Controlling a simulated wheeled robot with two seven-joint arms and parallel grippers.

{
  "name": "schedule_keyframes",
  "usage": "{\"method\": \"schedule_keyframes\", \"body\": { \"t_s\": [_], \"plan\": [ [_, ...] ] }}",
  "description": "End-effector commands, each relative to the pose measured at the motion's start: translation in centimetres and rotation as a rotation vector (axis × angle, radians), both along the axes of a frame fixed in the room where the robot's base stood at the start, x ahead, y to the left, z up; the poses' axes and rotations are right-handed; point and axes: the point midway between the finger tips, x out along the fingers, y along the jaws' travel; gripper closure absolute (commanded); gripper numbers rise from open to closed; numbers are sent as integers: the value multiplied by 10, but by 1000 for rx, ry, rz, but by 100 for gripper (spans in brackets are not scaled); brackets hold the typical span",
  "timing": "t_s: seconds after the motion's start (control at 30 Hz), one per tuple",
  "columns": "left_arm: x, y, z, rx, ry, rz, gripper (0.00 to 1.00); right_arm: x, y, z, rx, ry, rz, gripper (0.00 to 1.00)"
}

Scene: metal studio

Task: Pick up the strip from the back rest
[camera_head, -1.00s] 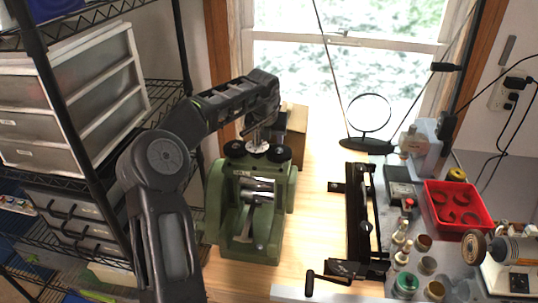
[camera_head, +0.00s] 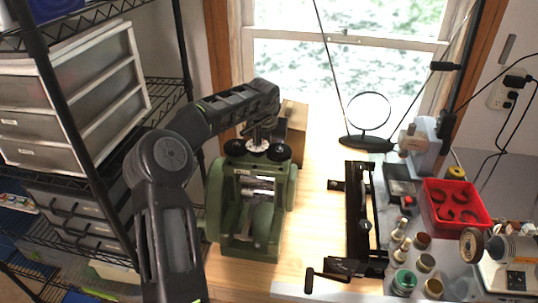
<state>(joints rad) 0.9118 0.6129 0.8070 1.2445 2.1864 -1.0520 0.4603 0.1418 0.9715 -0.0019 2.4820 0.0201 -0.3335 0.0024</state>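The green rolling mill (camera_head: 249,222) stands on the wooden bench, with black knobs on top and a shiny roller (camera_head: 257,184) in its front opening. Its back rest is hidden behind the mill body. I cannot make out the strip. My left arm reaches in from the lower left, and its gripper (camera_head: 258,139) points down over the rear top of the mill, just behind the knobs. The fingers are small and partly hidden, so I cannot tell whether they are open or hold anything. My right gripper is not in view.
A wooden block (camera_head: 295,125) stands behind the mill. A black long tool with a crank (camera_head: 356,220) lies to the right, with bare bench between. A red tray (camera_head: 476,190) and several jars crowd the right side. Wire shelves with drawers (camera_head: 75,90) stand left.

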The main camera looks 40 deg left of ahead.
Motion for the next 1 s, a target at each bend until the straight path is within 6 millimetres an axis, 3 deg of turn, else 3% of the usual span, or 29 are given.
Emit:
{"method": "schedule_keyframes", "body": {
  "t_s": [0.67,1.0],
  "plan": [
    [0,0,-5,0,1,0,52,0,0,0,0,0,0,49],
    [0,0,-5,0,0,0,79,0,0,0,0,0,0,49]
  ]
}}
